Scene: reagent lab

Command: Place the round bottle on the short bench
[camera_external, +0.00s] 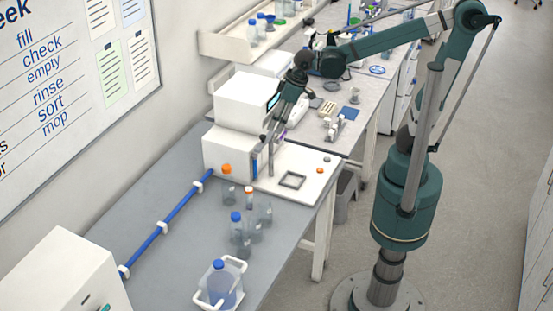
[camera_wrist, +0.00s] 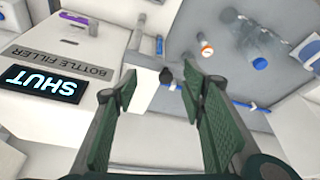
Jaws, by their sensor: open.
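Several clear bottles stand on the grey bench (camera_external: 165,205), some with orange caps (camera_external: 249,191), one with a blue cap (camera_external: 236,217). A larger bluish bottle with a blue cap (camera_external: 219,284) sits in a white carrier at the bench's front. I cannot tell for sure which is the round bottle or which bench is the short one. My gripper (camera_external: 266,150) is over the white bottle filler, away from these bottles. In the wrist view my gripper (camera_wrist: 159,86) is open and empty. An orange-capped bottle (camera_wrist: 205,48) and a blue-capped bottle (camera_wrist: 260,63) show beyond it.
The white bottle filler (camera_wrist: 62,60) has a lit "SHUT" display (camera_wrist: 42,84). A square frame (camera_external: 292,181) lies on its white base. A blue rail (camera_external: 180,213) runs along the grey bench. A farther bench (camera_external: 345,130) holds small lab items.

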